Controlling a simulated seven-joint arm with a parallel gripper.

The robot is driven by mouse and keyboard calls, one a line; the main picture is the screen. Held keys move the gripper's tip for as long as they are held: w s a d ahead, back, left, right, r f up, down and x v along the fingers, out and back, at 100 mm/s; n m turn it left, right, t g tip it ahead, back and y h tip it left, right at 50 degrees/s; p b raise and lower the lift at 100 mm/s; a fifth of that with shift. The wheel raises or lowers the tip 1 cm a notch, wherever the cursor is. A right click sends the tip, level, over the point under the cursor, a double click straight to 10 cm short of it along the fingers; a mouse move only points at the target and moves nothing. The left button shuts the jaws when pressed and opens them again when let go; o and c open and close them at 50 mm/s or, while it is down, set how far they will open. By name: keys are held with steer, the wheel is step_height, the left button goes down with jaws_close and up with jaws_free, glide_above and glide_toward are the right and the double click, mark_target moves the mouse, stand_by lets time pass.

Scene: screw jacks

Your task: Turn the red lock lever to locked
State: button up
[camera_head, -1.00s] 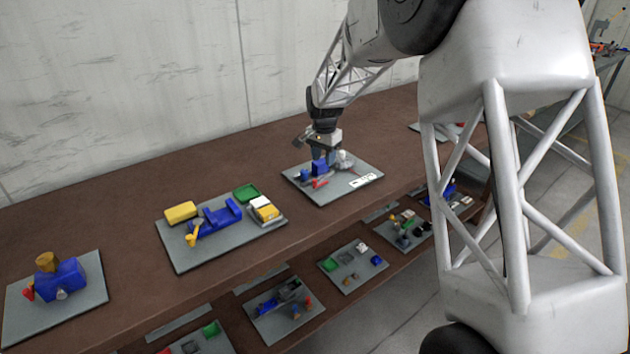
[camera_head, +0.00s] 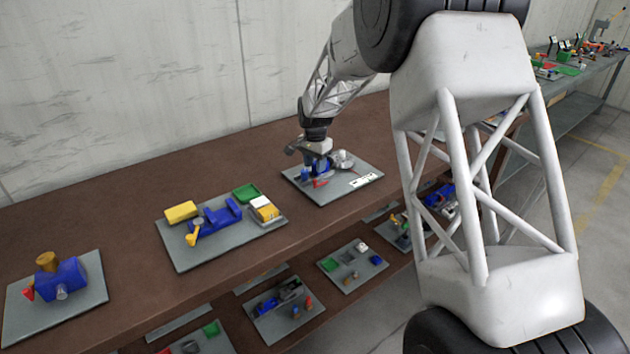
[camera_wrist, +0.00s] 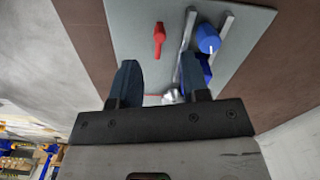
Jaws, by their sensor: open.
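The red lever (camera_head: 320,183) lies on a grey plate (camera_head: 345,192) on the brown bench, near the plate's left front part. It also shows in the wrist view (camera_wrist: 159,38), beyond my fingertips and apart from them. A blue knob (camera_wrist: 208,38) stands to its right there, beside grey rails. My gripper (camera_wrist: 162,75) is open, with its two dark blue fingers spread and no object clearly held between them. In the head view my gripper (camera_head: 321,166) is low over the same plate, behind the red lever. Fine contact between fingers and blue parts cannot be told.
A plate with a blue clamp-like part (camera_head: 215,217) and yellow blocks lies to the left. Farther left is a plate with a blue block (camera_head: 62,280). A lower shelf holds more plates. Bare bench lies between the plates.

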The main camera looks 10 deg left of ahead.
mark_target(315, 180)
steer(key=shift+f, duration=3.3)
steer(key=shift+c, duration=0.4)
jaws_close()
